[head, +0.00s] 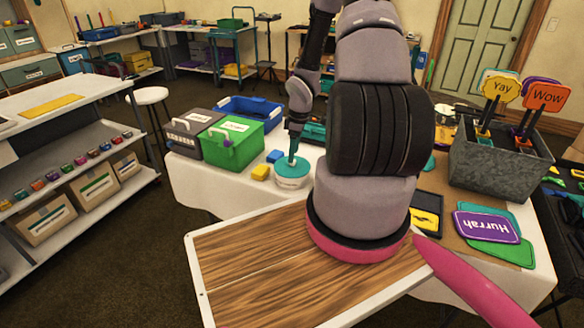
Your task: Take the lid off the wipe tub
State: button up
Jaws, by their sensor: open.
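The wipe tub (291,182) is a small white round tub on the white-covered table. Its teal lid (284,169) sits on top, with a thin teal upright piece (293,146) rising from it. My gripper (293,150) is directly above the lid, pointing down, at the upright piece. It is open. It is small in the head view, and I cannot tell whether its fingers touch the piece.
A metal planter (499,167) with signs stands at right.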

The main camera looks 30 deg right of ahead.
aim_at(300, 167)
jog(key=shift+w+a+f, duration=0.1)
jog(key=shift+f, duration=1.3)
grip_shut()
